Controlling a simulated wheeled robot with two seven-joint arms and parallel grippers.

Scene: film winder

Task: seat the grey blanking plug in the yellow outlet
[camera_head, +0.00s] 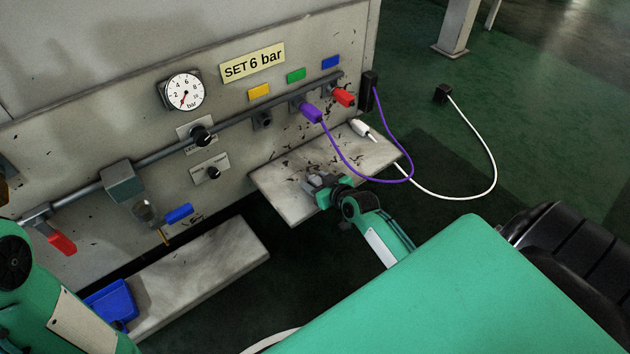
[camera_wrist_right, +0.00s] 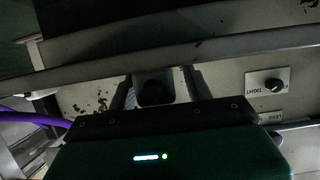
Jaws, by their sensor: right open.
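The yellow outlet (camera_head: 262,121) is a dark grey fitting under the yellow tag (camera_head: 259,92) on the panel, with no hose in it. My right gripper (camera_head: 314,186) is open over the front of the small shelf (camera_head: 282,201), below and to the right of that outlet. In the right wrist view, a dark block (camera_wrist_right: 153,88) shows between the fingers of my right gripper (camera_wrist_right: 160,88); I cannot tell whether it is the grey blanking plug or a fitting behind. I cannot make out the plug for certain in the head view. My left gripper is out of view.
A purple plug (camera_head: 311,113) and a red plug (camera_head: 343,97) sit in the neighbouring outlets. A white plug (camera_head: 361,128) with a white hose lies on the shelf. The purple hose (camera_head: 371,182) loops right of my right gripper. A pipe (camera_head: 228,125) crosses the panel.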

